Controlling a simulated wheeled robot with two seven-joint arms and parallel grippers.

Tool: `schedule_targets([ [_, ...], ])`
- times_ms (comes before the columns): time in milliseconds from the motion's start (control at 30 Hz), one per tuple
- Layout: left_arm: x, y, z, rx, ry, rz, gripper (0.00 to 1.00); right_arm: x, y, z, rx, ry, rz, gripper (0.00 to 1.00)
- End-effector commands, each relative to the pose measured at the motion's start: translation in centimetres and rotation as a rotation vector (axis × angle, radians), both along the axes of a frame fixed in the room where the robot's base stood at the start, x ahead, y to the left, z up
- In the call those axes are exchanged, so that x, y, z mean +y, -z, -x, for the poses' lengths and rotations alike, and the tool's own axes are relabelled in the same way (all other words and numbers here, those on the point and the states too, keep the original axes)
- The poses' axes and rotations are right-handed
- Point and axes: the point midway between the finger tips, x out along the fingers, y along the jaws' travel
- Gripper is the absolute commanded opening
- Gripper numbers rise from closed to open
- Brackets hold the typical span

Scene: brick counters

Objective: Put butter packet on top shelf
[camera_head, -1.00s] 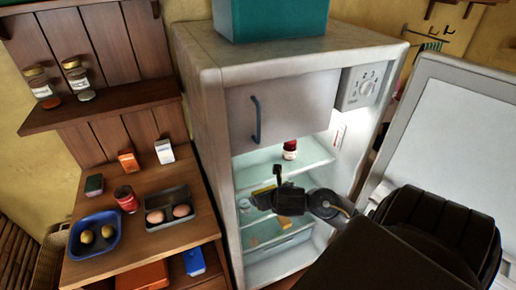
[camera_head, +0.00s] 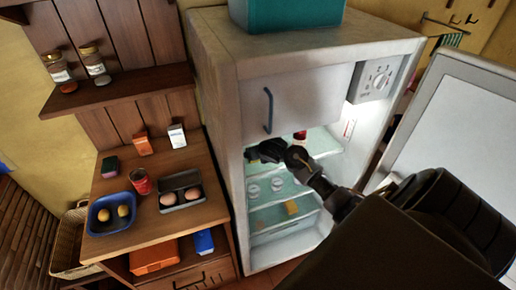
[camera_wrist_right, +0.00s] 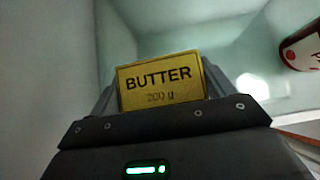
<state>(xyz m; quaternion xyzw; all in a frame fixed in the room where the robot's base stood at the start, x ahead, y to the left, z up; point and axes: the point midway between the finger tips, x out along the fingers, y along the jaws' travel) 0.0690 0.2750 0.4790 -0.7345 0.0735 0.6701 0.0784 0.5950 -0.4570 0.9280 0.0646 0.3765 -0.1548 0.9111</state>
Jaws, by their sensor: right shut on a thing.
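The butter packet (camera_wrist_right: 160,82) is a yellow block lettered "BUTTER 200 g". In the right wrist view it sits between the fingers of my right gripper (camera_wrist_right: 160,95), which is shut on it. In the head view my right gripper (camera_head: 258,152) is inside the open fridge, level with its upper glass shelf (camera_head: 322,142). The packet is hidden there by the gripper and arm. I cannot tell whether the packet touches the shelf. My left gripper is not in view.
A red-capped jar (camera_head: 300,135) stands on the upper shelf, partly behind my arm; its red and white side (camera_wrist_right: 302,48) shows at right in the wrist view. Small glasses (camera_head: 277,184) and a yellow block (camera_head: 291,207) are lower down. The fridge door (camera_head: 450,110) stands open at right.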

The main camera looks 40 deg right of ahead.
Motion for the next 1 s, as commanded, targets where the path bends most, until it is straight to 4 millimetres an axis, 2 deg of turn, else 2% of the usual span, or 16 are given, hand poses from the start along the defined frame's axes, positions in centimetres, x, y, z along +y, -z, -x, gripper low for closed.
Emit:
schedule_targets([
  [167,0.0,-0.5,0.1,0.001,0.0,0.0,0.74,-0.1,1.4,-0.2,0.0,0.001,-0.001,0.53],
  [533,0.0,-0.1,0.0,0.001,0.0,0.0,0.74,-0.1,1.9,-0.2,0.0,-0.001,0.002,0.53],
  [567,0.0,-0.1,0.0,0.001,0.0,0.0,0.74,-0.1,1.9,-0.2,0.0,-0.001,0.001,0.83],
  [700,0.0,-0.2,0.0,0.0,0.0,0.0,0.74,-0.1,1.8,-0.2,0.0,-0.001,0.001,1.0],
  [1000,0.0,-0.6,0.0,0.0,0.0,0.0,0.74,0.0,1.3,-0.1,-0.001,0.0,-0.001,1.0],
])
